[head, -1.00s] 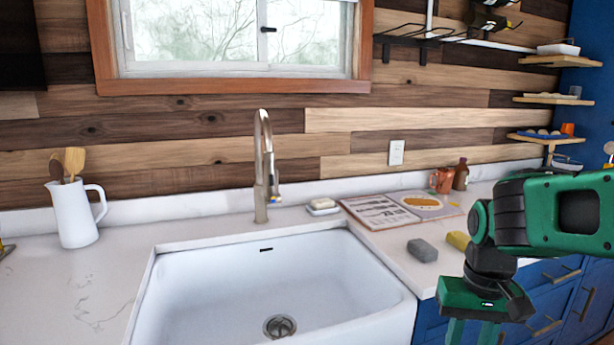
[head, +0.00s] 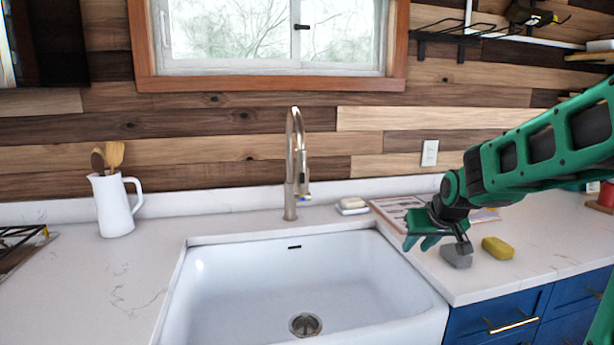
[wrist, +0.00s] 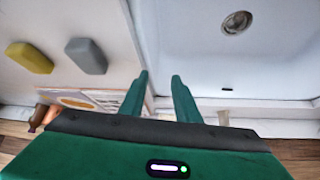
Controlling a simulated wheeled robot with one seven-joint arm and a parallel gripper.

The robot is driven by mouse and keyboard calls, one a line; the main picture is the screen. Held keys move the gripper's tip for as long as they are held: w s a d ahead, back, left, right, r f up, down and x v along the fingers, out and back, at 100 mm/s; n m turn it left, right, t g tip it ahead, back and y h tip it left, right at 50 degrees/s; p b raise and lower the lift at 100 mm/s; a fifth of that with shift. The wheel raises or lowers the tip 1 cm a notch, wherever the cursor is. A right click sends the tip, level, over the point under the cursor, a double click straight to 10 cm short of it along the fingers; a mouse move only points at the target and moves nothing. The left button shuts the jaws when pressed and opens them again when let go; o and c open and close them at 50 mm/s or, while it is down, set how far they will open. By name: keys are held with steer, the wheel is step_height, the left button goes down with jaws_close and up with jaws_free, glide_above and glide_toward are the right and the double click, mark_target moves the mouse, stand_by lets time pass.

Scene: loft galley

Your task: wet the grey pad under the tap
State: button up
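The grey pad (head: 457,256) lies on the counter just right of the sink, and the wrist view shows it too (wrist: 87,56), left of my fingers. My gripper (head: 419,243) is above the counter by the sink's right edge, left of the pad in the head view. In the wrist view its two fingers (wrist: 160,77) stand apart with nothing between them. The tap (head: 290,170) is a tall brushed-metal arch behind the white sink (head: 240,280). No water shows at its spout.
A yellow sponge (head: 497,248) lies right of the pad. A soap dish with soap (head: 351,206) and an open book (head: 395,208) are behind, the book partly hidden by my arm. A white jug (head: 114,208) stands left. The sink basin is empty, with a drain (head: 305,325).

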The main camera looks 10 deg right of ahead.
steer(key=w+a+r+n+t+y, duration=0.1)
steer(key=w+a, duration=0.5)
steer(key=w, duration=0.8)
steer(key=w+a+r+n+t+y, duration=0.2)
steer(key=w+a+r+t, duration=0.2)
steer(key=w, duration=1.1)
steer(key=w+a+r+n+t+y, duration=0.1)
steer(key=w+a+r+t, duration=0.2)
steer(key=w+a, duration=0.6)
steer(key=shift+w+a+n+t+y, duration=0.15)
steer(key=shift+w+t, duration=0.45)
steer(key=shift+w, duration=0.8)
steer(key=shift+w+n+t+y, duration=0.15)
steer(key=shift+w+t, duration=0.45)
steer(key=shift+w, duration=0.75)
jaws_close()
